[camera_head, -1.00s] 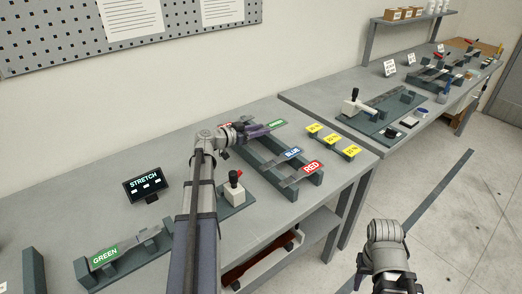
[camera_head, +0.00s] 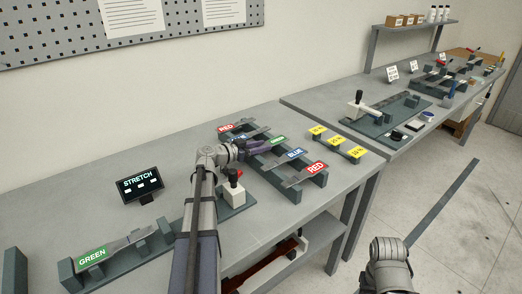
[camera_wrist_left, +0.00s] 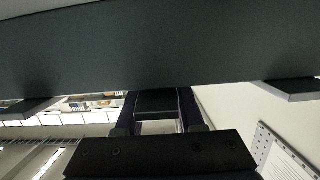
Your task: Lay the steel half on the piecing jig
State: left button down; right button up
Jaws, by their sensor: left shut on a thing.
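My left gripper (camera_head: 258,147) is at the far part of the dark specimen rack (camera_head: 315,185), shut on a bar with a green label (camera_head: 278,140). Whether the bar touches the rack is unclear, and the fingers hide part of it. In the left wrist view the fingers (camera_wrist_left: 157,110) point at a broad dark bar (camera_wrist_left: 160,45) crossing the picture; I cannot tell if it is the rack or the held piece. A low dark jig (camera_head: 130,264) at the front left carries a grey bar with a GREEN label (camera_head: 92,256).
Blue (camera_head: 295,153) and red (camera_head: 315,168) labelled bars lie in the rack. A small lever stand (camera_head: 236,190) is by my left arm. A STRETCH display (camera_head: 140,186) stands behind the jig. Bench between display and rack is mostly clear.

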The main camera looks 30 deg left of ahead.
pick_arm(q)
jog(key=shift+f, duration=0.2)
jog(key=c, duration=0.5)
grip_release()
